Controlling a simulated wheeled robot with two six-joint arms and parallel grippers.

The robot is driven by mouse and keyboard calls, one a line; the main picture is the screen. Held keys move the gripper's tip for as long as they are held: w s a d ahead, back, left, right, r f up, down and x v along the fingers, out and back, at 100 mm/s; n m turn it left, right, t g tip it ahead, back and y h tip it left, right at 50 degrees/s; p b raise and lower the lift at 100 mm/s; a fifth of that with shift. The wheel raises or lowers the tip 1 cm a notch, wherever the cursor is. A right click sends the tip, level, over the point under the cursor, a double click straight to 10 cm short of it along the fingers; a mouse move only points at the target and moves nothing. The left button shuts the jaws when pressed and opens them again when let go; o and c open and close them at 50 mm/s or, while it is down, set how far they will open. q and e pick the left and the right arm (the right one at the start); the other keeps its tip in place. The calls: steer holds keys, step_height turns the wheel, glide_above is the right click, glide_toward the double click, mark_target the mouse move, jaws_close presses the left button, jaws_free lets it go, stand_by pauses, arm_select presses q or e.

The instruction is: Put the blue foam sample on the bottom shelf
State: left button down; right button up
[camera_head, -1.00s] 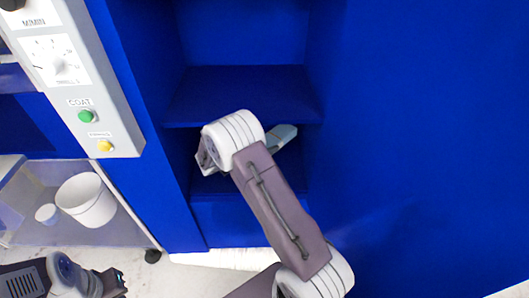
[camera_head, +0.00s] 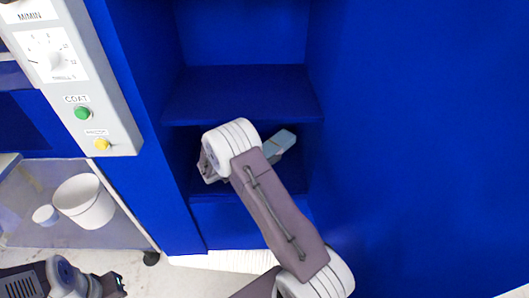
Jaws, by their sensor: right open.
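The blue foam sample (camera_head: 284,141) shows as a pale blue block inside the lower bay of the blue cabinet, at its right side. It lies tilted in the picture, and its near end is hidden by my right arm. My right gripper (camera_head: 268,157) is at that near end, open and mostly hidden behind my wrist and forearm. I cannot tell if its fingers touch the block. The bottom shelf (camera_head: 205,187) is the dark blue floor under it. My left gripper (camera_head: 115,284) is low at the left, away from the cabinet, its jaws too small to read.
The upper shelf (camera_head: 240,92) is empty and hangs close above my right wrist. The cabinet's side walls stand near on both sides. A control panel (camera_head: 75,80) with a dial and buttons is at the left. A white bucket (camera_head: 84,201) and small cup (camera_head: 45,215) stand below it.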

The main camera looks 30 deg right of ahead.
steer(key=shift+r, duration=0.15)
steer(key=p+v, duration=0.2)
steer(key=v, duration=1)
